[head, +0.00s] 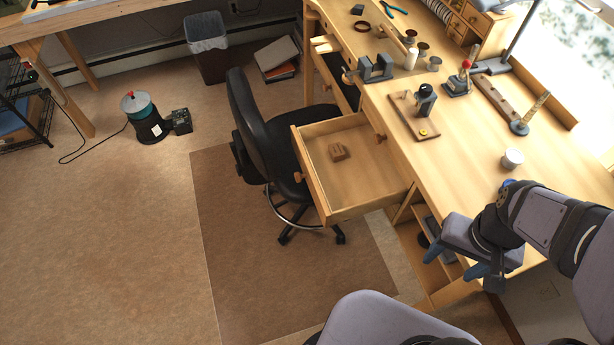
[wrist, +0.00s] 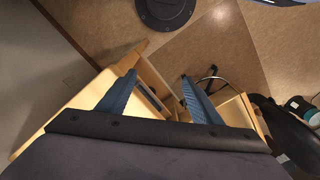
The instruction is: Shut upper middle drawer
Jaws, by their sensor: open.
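A wide light-wood drawer (head: 375,205) stands pulled far out from the front of the workbench in the head view. A small brown wooden block (head: 338,152) lies inside it, and a round knob (head: 298,177) is on its front. My gripper (head: 456,262) is to the right of this drawer, apart from it, beside the bench's front and below its top. Its blue fingers are spread and empty. In the wrist view my gripper (wrist: 158,76) points towards open shelving under the bench. Pale wood at the right there may be the drawer, but I cannot tell.
A black office chair (head: 260,135) stands close to the drawer's front. Another drawer (head: 325,46) is pulled out farther back. The bench top (head: 480,130) holds tools and a white cup (head: 512,158). Open floor (head: 130,240) lies to the left.

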